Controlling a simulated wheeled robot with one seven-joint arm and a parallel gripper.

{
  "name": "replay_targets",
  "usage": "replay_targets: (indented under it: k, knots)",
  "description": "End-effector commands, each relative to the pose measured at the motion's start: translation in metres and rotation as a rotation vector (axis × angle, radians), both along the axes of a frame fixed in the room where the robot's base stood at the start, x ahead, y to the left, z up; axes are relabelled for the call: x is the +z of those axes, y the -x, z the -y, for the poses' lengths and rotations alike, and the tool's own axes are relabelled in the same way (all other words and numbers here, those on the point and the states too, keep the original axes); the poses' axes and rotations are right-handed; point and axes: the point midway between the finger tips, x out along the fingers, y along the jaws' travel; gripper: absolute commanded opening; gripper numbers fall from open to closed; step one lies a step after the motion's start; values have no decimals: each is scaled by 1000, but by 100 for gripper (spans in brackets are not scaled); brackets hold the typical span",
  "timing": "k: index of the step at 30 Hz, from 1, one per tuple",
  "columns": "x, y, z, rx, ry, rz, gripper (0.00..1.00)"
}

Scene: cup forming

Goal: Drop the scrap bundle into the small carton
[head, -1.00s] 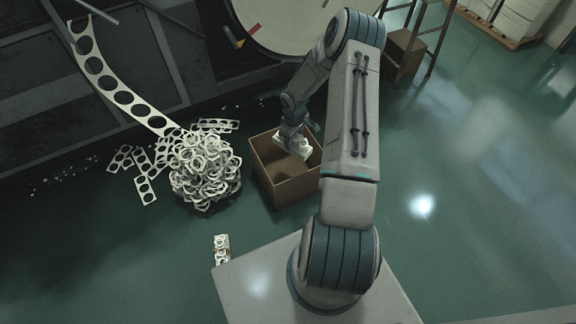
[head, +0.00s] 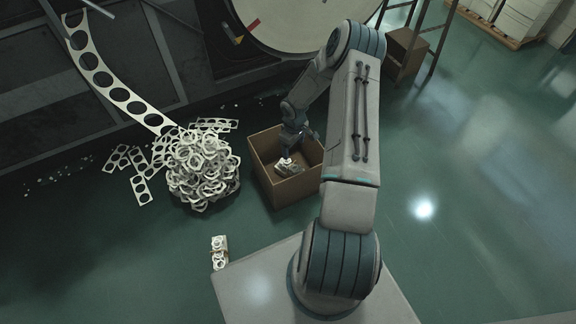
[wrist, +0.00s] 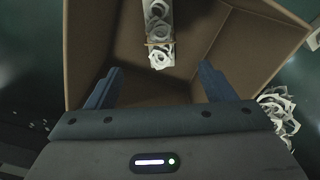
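The scrap bundle (head: 289,167) is a small stack of white punched strips. It is inside the small open brown carton (head: 294,192). In the wrist view the bundle (wrist: 158,28), with a thin yellowish band, lies beyond my fingertips and apart from them. I cannot tell whether it rests on the carton floor (wrist: 150,85) or is still falling. My gripper (wrist: 160,70) is open and empty, its two fingers spread wide over the carton. In the head view my gripper (head: 296,142) is at the carton's opening, partly hidden by my arm.
A large pile of white scrap rings (head: 203,170) stands just left of the carton, with loose strips (head: 142,188) around it. A punched strip (head: 115,90) hangs into the pile. Another small bundle (head: 219,252) lies at the front. The green floor on the right is clear.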

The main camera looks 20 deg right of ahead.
Motion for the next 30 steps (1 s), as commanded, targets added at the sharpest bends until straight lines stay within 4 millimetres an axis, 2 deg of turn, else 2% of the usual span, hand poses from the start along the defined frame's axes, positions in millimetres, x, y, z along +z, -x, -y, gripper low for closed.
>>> replay_targets:
  k: [6,10,22,27,30]
  knots:
    - [1,0,0,0,0,0,76]
    - [14,-1,0,-1,1,2,76]
    - [102,-1,1,0,2,2,76]
    - [127,0,0,0,1,0,76]
    - [135,0,0,-1,0,-1,76]
